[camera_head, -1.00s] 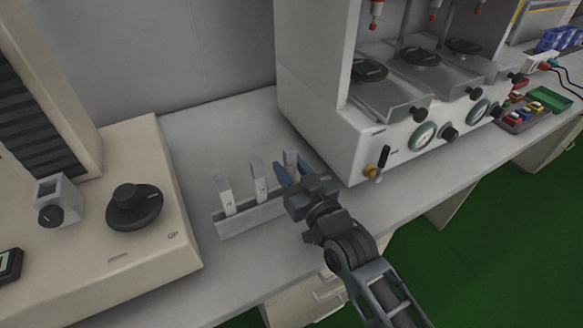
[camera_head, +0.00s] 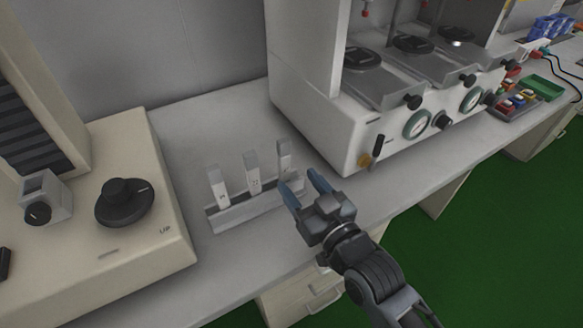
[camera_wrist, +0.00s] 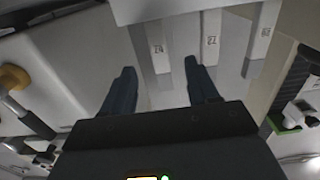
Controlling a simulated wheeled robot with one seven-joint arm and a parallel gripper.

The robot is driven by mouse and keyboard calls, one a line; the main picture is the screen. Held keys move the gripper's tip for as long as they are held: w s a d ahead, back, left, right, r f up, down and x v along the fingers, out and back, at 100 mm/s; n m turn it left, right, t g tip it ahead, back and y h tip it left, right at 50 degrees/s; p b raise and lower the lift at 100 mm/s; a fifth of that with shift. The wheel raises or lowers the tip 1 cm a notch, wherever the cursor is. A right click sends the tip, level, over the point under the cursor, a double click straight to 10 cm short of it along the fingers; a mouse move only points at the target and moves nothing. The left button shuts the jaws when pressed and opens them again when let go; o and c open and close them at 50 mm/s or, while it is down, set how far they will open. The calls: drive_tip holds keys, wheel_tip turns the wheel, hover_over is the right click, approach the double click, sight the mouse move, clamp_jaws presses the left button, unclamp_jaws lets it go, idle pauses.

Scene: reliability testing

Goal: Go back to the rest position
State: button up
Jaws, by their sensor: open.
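My gripper (camera_head: 305,187) is open and empty, with blue-grey fingers apart, in front and to the right of a light grey rack on the bench. The rack (camera_head: 240,217) holds three upright pale strips in a row: a left strip (camera_head: 218,190), a middle strip (camera_head: 253,175) and a right strip (camera_head: 284,158). In the wrist view the fingers (camera_wrist: 160,88) show with nothing between them, and the numbered strips (camera_wrist: 209,40) lie beyond them. The left finger covers part of the rack's right end in the head view.
A beige machine with a black knob (camera_head: 124,203) stands left of the rack. A white machine with gauges (camera_head: 417,124) stands at the right, close behind my gripper. A tray of small coloured parts (camera_head: 515,104) lies farther right. Green floor (camera_head: 470,250) is open beyond the bench edge.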

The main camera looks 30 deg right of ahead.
drive_tip(key=shift+s+r, duration=0.45)
drive_tip(key=shift+s, duration=0.1)
drive_tip(key=s+f+g, duration=0.1)
drive_tip(key=s+g, duration=0.1)
drive_tip(key=s, duration=1.7)
drive_tip(key=s+r, duration=0.3)
drive_tip(key=s, duration=0.3)
drive_tip(key=s+r+g, duration=0.1)
drive_tip(key=s+r, duration=0.1)
drive_tip(key=s, duration=0.5)
drive_tip(key=shift+s+r, duration=0.15)
drive_tip(key=shift+r, duration=0.25)
